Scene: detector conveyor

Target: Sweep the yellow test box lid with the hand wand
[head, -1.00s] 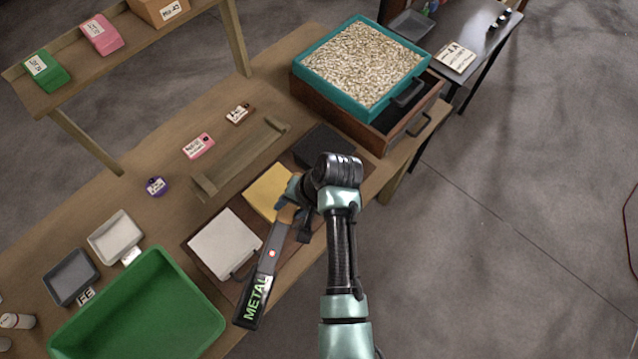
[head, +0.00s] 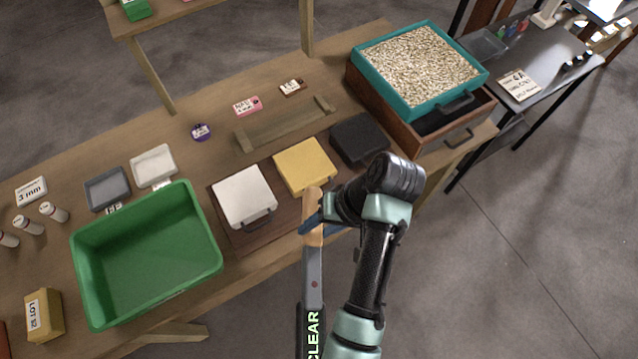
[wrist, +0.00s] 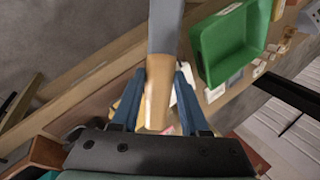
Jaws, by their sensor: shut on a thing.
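The yellow test box (head: 304,165) sits on a brown board between a white box (head: 243,195) and a black box (head: 359,138). Its lid looks closed. My gripper (head: 312,222) is shut on the tan handle of the hand wand (head: 313,270), in front of the yellow box near the table's front edge. The wand (wrist: 163,30) runs up out of that view.
A green bin (head: 150,255) stands left of the boxes. A wooden rack (head: 285,124) lies behind them. A teal tray of pellets (head: 420,70) sits on a wooden drawer unit at the right. Bare floor is in front of the table.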

